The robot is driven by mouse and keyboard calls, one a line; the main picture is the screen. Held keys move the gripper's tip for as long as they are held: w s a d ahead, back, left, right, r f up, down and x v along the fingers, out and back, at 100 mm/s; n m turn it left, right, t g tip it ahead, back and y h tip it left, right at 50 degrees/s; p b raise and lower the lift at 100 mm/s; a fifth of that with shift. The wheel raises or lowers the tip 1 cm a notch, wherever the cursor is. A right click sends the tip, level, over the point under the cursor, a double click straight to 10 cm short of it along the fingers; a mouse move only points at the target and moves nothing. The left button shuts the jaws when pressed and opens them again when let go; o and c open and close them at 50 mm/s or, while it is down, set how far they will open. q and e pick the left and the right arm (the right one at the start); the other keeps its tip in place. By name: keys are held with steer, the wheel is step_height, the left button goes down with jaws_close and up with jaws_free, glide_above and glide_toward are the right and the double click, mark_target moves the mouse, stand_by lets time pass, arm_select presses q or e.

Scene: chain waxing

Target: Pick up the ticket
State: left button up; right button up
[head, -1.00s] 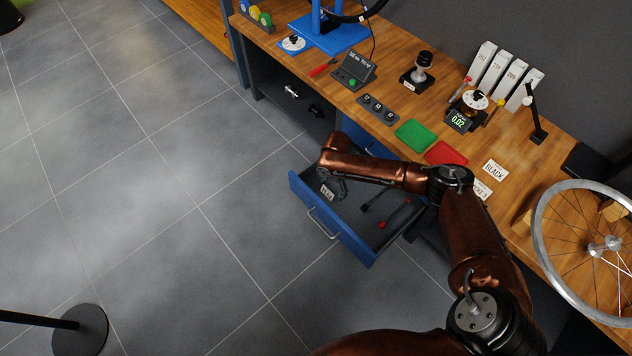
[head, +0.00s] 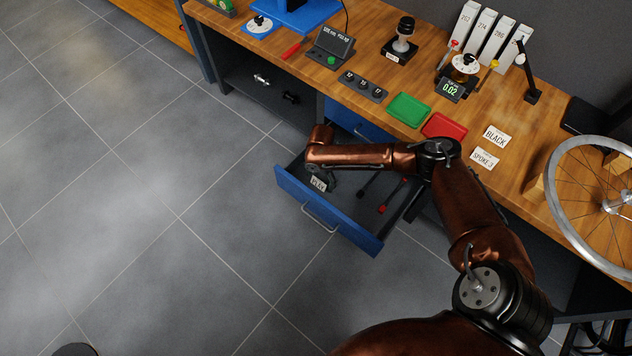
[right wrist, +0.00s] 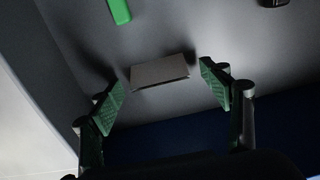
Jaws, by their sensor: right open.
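A small pale card with dark print (head: 318,184), which looks like a ticket, lies in the open blue drawer (head: 330,222) near its left end. My right gripper (head: 329,187) reaches down into the drawer beside the card, partly hidden under my copper arm. In the right wrist view the card (right wrist: 160,71) shows its blank-looking face on the grey drawer floor. The open green-padded fingers (right wrist: 161,94) stand on either side of it, with gaps; whether they are level with it I cannot tell. My left gripper is out of view.
Red- and black-ended tools (head: 383,207) lie further right in the drawer; a green object (right wrist: 119,11) lies beyond the card. The wooden bench (head: 520,175) above holds BLACK and SPOKE-3 cards (head: 485,158), green and red trays (head: 409,110) and a wheel (head: 603,204). The floor at left is clear.

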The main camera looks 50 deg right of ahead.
steer(key=shift+f, duration=0.3)
steer(key=shift+c, duration=0.4)
steer(key=c, duration=0.7)
steer(key=shift+c, duration=0.2)
steer(key=shift+r, duration=0.15)
